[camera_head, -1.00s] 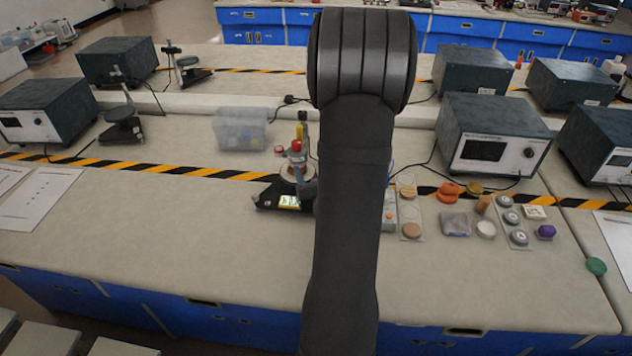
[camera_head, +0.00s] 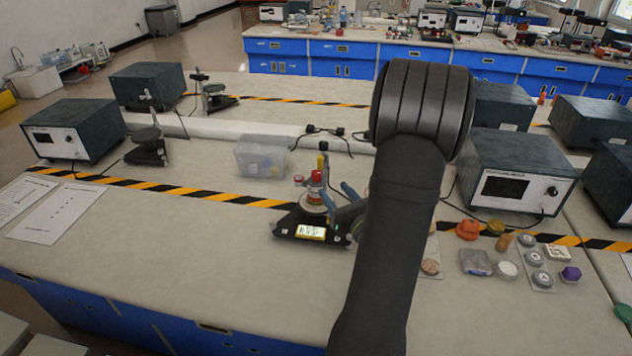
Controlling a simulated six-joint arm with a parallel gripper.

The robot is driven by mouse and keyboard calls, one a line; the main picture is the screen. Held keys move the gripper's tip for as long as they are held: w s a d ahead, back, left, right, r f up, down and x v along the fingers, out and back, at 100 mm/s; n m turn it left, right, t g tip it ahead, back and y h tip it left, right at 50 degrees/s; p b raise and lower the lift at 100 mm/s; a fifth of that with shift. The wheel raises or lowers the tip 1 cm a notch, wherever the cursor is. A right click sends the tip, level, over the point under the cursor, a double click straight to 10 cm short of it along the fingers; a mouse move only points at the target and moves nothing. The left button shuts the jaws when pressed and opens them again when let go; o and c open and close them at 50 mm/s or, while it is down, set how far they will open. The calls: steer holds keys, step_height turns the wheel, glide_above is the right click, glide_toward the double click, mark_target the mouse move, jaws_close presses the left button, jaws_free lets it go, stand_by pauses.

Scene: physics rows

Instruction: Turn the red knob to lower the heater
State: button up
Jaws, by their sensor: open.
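The red knob (camera_head: 316,176) is small and sits near the top of a small device in the middle of the bench. The device has a black base (camera_head: 285,224) with a lit display (camera_head: 311,232) on its front. A round brownish part (camera_head: 314,198) sits below the knob; I cannot tell whether it is the heater. My gripper (camera_head: 336,195) has blue-grey fingers, open, just right of the device and slightly lower than the knob. My dark arm hides the wrist and part of the bench behind it. I cannot tell whether a finger touches the device.
A clear plastic box (camera_head: 260,158) stands behind and left of the device. Dark power boxes stand left (camera_head: 73,130) and right (camera_head: 515,180). Small parts, including an orange piece (camera_head: 467,230), lie to the right.

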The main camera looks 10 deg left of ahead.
steer(key=w+d+n+g+y, duration=0.2)
steer(key=w+n+g+y, duration=0.1)
steer(key=w, duration=0.1)
steer(key=n+g+y, duration=0.2)
steer(key=n+g, duration=0.1)
steer(key=g, duration=0.3)
glide_toward(314, 172)
steer(key=x, duration=0.7)
steer(key=f+x, duration=0.1)
steer(key=x, duration=0.3)
steer(key=shift+w+a, duration=0.15)
steer(key=shift+w, duration=0.15)
steer(key=c, duration=1)
steer(key=shift+w+r+m+t+h, duration=0.1)
steer(key=shift+m+t+h, duration=0.8)
steer(key=shift+t, duration=0.7)
steer(key=shift+w+d+m+t+h, duration=0.1)
steer(key=shift+m+t+h, duration=0.5)
steer(key=shift+t, duration=0.15)
steer(key=shift+w+d+m+t+h, duration=0.1)
steer(key=shift+w+m+t+h, duration=0.05)
steer(key=shift+m+t+h, duration=0.5)
